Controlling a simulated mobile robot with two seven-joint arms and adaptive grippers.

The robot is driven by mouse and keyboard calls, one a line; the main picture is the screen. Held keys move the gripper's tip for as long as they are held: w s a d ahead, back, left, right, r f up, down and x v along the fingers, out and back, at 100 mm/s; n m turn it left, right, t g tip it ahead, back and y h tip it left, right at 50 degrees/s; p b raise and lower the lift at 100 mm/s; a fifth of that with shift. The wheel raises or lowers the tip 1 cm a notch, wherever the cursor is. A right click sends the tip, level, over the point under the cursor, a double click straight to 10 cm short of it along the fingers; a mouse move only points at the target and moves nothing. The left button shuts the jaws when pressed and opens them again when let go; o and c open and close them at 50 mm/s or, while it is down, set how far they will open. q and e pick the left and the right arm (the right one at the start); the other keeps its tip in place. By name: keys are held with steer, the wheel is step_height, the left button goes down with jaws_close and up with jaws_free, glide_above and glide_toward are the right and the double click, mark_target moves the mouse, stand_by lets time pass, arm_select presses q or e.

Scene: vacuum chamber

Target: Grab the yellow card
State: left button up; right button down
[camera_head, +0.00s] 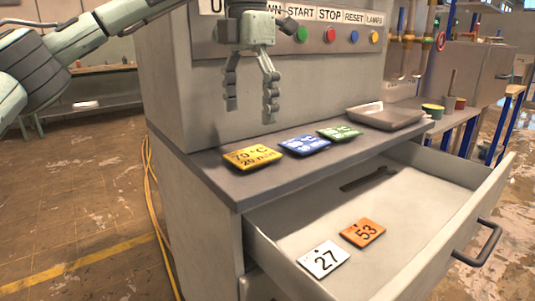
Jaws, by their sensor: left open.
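The yellow card (252,156) lies flat at the left end of the grey counter, with dark print reading 70 °C and a second line. My left gripper (252,108) is open and empty, its fingers pointing down. In the picture it shows above the yellow card, apart from it. A blue card (305,145) and a green card (340,133) lie in a row to the right of the yellow card. My right gripper is not in view.
An open drawer (292,261) below the counter holds a white card marked 27 (323,259) and an orange card marked 53 (362,233). A grey tray (388,117) sits at the counter's right. A panel with coloured buttons (330,35) stands behind.

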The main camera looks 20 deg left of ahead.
mark_target(251, 155)
arm_select(q)
steer(key=f, duration=0.3)
steer(key=shift+s+b, duration=0.2)
steer(key=shift+b, duration=0.15)
steer(key=f, duration=0.3)
steer(key=shift+s+d+f, duration=0.15)
steer(key=shift+s+f, duration=0.1)
steer(key=shift+f, duration=0.45)
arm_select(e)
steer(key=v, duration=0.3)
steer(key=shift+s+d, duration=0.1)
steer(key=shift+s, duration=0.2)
arm_select(q)
steer(key=c, duration=1.1)
steer(key=shift+r, duration=0.1)
